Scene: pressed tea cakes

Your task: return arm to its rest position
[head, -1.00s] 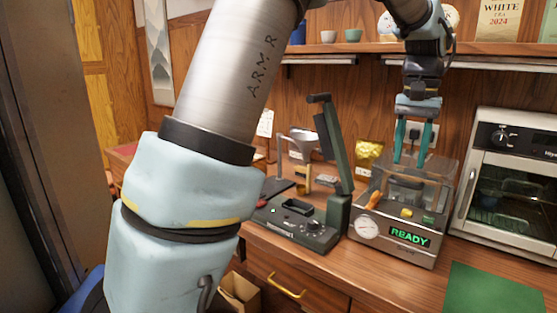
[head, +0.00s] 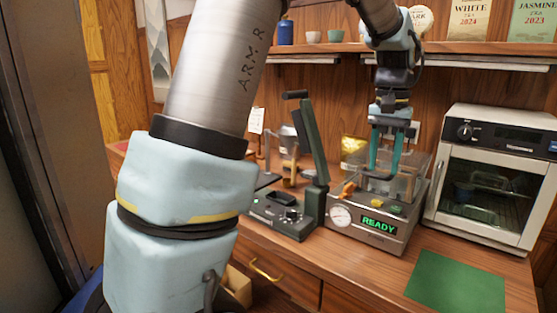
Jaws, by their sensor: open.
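My gripper (head: 385,168) hangs from above in the head view, fingers pointing down, with a gap between its two teal fingertips. It holds nothing that I can see. It is in front of or over the clear-walled machine (head: 377,237) with the green READY display; I cannot tell whether it touches the clear walls. My arm (head: 185,180) fills the left half of the view and hides part of the counter.
A dark green lever device (head: 285,215) stands left of the machine. A white oven (head: 493,180) stands to the right. A green mat (head: 455,283) lies bare at the front. A shelf (head: 470,47) with cups and tea packets runs above.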

